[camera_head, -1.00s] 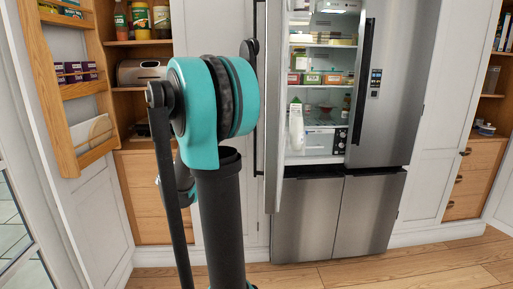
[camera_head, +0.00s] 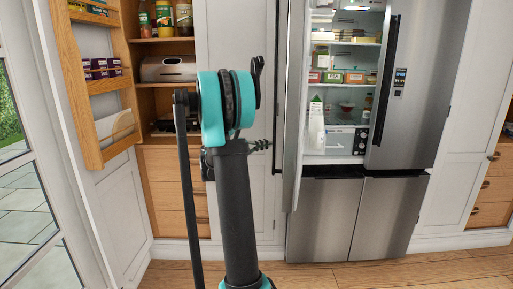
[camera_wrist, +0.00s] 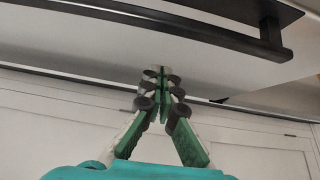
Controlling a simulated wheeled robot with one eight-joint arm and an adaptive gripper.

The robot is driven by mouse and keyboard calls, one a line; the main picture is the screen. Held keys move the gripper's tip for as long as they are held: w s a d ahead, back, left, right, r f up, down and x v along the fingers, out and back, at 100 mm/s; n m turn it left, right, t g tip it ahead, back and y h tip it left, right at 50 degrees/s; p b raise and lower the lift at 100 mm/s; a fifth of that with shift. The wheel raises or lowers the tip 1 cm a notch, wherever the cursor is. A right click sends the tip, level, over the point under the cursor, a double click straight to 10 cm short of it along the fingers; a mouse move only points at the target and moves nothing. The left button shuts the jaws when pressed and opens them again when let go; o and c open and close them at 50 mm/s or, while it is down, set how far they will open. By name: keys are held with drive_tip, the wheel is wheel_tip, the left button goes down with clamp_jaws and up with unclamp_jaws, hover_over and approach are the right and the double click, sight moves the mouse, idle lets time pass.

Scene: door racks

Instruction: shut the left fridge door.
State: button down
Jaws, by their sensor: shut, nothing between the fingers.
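The left fridge door (camera_head: 295,100) stands open in the head view, swung out toward me and seen nearly edge-on. Its long dark handle (camera_head: 277,100) is on its left side. In the wrist view, a dark bar handle (camera_wrist: 190,32) crosses the top in front of a pale panel. My gripper (camera_wrist: 160,75) is shut and empty in the wrist view, its green fingers together below the bar and apart from it in the picture. In the head view, part of my gripper (camera_head: 262,145) shows just left of the door; my arm hides the rest.
The right fridge door (camera_head: 425,90) has a dark handle (camera_head: 388,80). Between the doors, shelves (camera_head: 340,95) hold food and a white bottle (camera_head: 316,125). An open pantry door with racks (camera_head: 95,85) stands at left. Wooden floor (camera_head: 380,272) lies clear before the fridge.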

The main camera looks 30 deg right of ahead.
sight(275, 143)
drive_tip(key=shift+s+d, duration=0.5)
drive_tip(key=shift+d, duration=0.25)
drive_tip(key=shift+s+d, duration=0.5)
drive_tip(key=shift+d, duration=0.3)
drive_tip(key=shift+s+d, duration=0.5)
drive_tip(key=shift+d, duration=0.25)
